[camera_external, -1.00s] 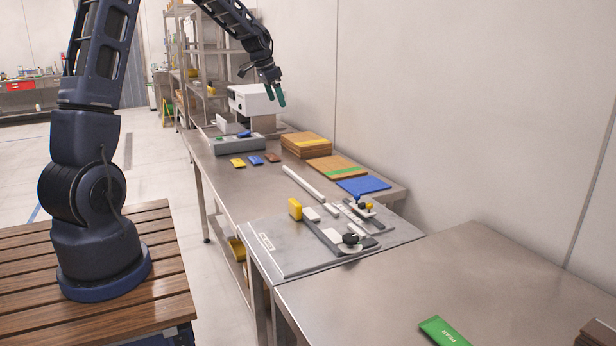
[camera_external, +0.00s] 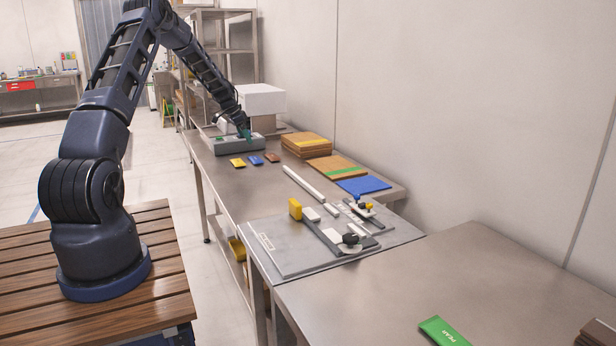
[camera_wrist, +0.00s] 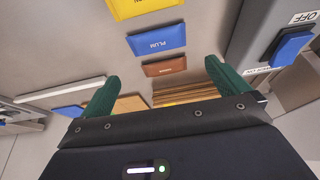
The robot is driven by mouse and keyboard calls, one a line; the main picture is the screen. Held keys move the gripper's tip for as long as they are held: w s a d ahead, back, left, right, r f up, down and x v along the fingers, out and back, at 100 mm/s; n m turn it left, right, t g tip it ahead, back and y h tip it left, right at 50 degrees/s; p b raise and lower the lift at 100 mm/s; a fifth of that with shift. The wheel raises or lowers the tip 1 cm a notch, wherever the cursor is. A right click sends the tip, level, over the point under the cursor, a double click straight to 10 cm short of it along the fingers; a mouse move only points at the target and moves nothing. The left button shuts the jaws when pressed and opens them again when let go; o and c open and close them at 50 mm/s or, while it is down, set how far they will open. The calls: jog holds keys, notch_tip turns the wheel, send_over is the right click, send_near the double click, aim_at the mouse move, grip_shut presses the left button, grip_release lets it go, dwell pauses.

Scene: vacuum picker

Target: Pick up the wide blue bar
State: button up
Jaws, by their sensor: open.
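A blue bar marked PLUM (camera_external: 256,160) lies flat on the metal table, between a yellow one and a brown one. In the wrist view the blue bar (camera_wrist: 157,40) is fully visible, beyond the fingertips and roughly centred between them. My gripper (camera_external: 245,134) is low over the grey box, just behind the bars and apart from them. Its green fingers (camera_wrist: 163,71) are spread, with nothing held between them. A blue rocker switch (camera_wrist: 291,49) on the grey box also shows at the right, beside an OFF label.
The yellow bar (camera_wrist: 143,6) and brown bar (camera_wrist: 164,67) flank the blue one. The grey box (camera_external: 233,147) is close to my gripper. Stacked brown boards (camera_external: 306,145) and a flat blue sheet (camera_external: 363,186) lie to the right.

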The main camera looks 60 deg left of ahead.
send_near(255, 158)
jog(key=x, duration=0.2)
jog(key=shift+w+d+f, duration=0.1)
jog(key=shift+w+f, duration=0.1)
jog(key=shift+w, duration=0.05)
jog(key=shift+s+x, duration=0.15)
jog(key=shift+x, duration=1.2)
jog(key=shift+s+x, duration=0.15)
jog(key=shift+x, duration=1.15)
jog(key=shift+d+f, duration=0.1)
jog(key=shift+d, duration=0.05)
jog(key=c, duration=0.8)
